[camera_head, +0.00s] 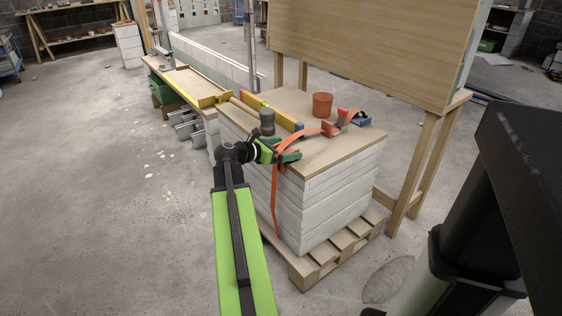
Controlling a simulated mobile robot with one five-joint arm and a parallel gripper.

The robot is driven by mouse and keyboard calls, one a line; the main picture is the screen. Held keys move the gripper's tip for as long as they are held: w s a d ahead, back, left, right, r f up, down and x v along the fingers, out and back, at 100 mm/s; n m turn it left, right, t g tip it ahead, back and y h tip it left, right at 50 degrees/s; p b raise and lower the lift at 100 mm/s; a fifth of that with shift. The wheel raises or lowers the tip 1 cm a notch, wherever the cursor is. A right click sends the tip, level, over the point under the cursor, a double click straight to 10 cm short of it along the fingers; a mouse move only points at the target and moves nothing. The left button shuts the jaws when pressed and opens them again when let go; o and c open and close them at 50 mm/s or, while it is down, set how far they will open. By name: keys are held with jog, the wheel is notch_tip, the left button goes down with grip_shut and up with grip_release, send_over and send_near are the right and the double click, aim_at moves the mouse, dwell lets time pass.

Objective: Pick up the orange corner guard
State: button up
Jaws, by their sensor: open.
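My green and black gripper (292,152) is at the near left part of the board top on the white block stack, with its jaws open and nothing seen between them. An orange strap (275,205) runs down the stack's side and over the top, close by the fingers; I cannot tell if they touch. A small orange-red angular piece (343,115), which looks like the corner guard, stands farther back to the right, apart from my gripper. Another small orange-red piece (329,129) sits at the strap's end, so which is the guard is uncertain.
An orange pot (322,104), a blue item (362,119), a dark grey cylinder (267,121) and a yellow level (270,112) are on the board top (322,150). A large wooden panel (370,45) stands behind.

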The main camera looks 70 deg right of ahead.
jog(key=shift+a, duration=0.1)
jog(key=c, duration=1.5)
jog(key=shift+r, duration=0.15)
